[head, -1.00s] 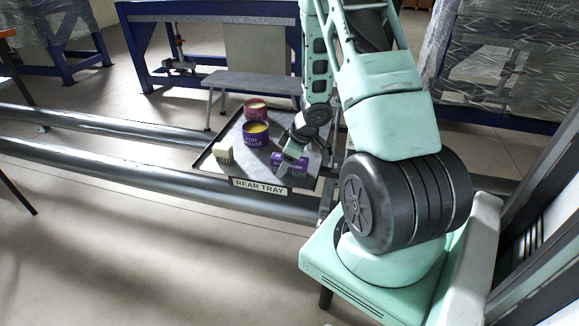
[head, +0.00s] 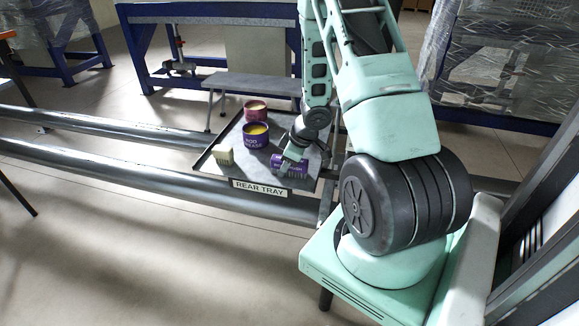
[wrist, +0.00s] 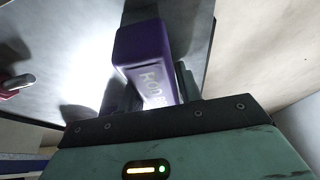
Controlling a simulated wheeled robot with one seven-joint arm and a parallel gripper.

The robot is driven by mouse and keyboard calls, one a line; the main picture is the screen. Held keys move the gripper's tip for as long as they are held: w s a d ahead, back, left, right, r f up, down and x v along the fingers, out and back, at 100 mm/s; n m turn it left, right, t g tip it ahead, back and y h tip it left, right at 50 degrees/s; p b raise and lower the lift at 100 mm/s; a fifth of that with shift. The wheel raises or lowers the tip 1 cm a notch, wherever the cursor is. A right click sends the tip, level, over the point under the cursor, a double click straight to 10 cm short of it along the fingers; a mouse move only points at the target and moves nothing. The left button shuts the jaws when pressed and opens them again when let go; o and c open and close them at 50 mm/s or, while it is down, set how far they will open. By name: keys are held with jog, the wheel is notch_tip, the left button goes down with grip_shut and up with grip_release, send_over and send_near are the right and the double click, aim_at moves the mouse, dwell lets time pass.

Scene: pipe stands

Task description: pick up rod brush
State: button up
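The rod brush is a purple block with pale lettering and dark bristles (head: 291,165). It lies at the front right of the rear tray (head: 213,160). In the wrist view, the brush (wrist: 146,58) runs from the palm edge up the picture. My gripper (head: 293,153) is right over the brush and partly hides it. In the wrist view, the fingers of my gripper (wrist: 150,92) stand apart on either side of the brush. The right finger is close against its side, and a small gap seems to show at the left finger.
A grey step (head: 250,84) stands behind. Long grey pipes (head: 110,171) run at the left. Floor in front is clear.

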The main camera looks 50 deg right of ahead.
jog(key=c, duration=0.5)
jog(key=shift+r, duration=0.1)
notch_tip(320, 180, up, 10)
jog(key=p, duration=0.4)
jog(key=shift+r, duration=0.2)
jog(key=shift+o, duration=1.4)
jog(key=shift+c, duration=0.7)
